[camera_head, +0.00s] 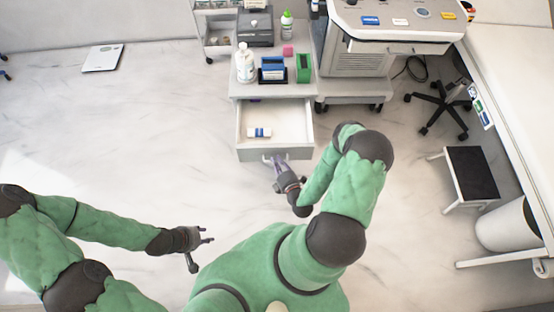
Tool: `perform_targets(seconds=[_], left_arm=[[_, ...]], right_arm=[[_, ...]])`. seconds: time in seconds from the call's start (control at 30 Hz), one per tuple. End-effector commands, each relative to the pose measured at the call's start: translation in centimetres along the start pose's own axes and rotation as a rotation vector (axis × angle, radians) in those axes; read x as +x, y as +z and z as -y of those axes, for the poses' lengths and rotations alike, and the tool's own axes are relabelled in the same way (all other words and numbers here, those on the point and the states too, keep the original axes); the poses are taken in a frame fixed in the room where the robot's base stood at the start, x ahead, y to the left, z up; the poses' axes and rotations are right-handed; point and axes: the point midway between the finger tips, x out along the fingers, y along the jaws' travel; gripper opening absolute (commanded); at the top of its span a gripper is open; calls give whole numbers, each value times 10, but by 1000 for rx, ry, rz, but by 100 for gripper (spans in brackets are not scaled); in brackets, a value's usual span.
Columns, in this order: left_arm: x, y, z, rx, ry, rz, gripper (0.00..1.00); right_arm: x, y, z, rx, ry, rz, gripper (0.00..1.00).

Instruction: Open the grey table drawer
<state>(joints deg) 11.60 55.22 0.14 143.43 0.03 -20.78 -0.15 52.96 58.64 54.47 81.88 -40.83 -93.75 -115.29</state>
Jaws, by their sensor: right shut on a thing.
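The grey table (236,84) stands at the upper middle, with its drawer (242,133) pulled out toward me. A small white and blue item (259,132) lies inside the drawer. My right gripper (273,160) is at the drawer's front edge, shut on what looks like its handle, which the fingers partly hide. My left gripper (202,247) is empty and apart from everything over the floor at the lower left, its fingers spread.
A machine cart (385,62) is right of the table. A black-topped step stool (472,173) stands at right.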

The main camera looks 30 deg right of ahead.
Motion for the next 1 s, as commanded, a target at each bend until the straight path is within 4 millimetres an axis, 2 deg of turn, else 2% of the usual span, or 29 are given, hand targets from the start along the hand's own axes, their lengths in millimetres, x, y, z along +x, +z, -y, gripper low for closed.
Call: perform_targets(seconds=[0.27, 0.3, 0.37, 0.4, 0.77, 0.87, 1.0], left_arm=[[0, 0, 0, 0, 0, 0, 40], [0, 0, 0, 0, 0, 0, 40], [0, 0, 0, 0, 0, 0, 40], [0, 0, 0, 0, 0, 0, 40], [0, 0, 0, 0, 0, 0, 40], [0, 0, 0, 0, 0, 0, 40], [0, 0, 0, 0, 0, 0, 40]], right_arm=[[0, 2, 0, -2, 0, 4, 0], [0, 2, 0, -2, 0, 4, 19], [0, 2, 0, -2, 0, 4, 36], [0, 1, 0, -2, 0, 3, 41], [-2, 1, 0, 0, -1, 2, 41], [-10, 1, 1, 1, -3, 3, 41], [-31, 1, 1, 2, -4, 5, 41]])
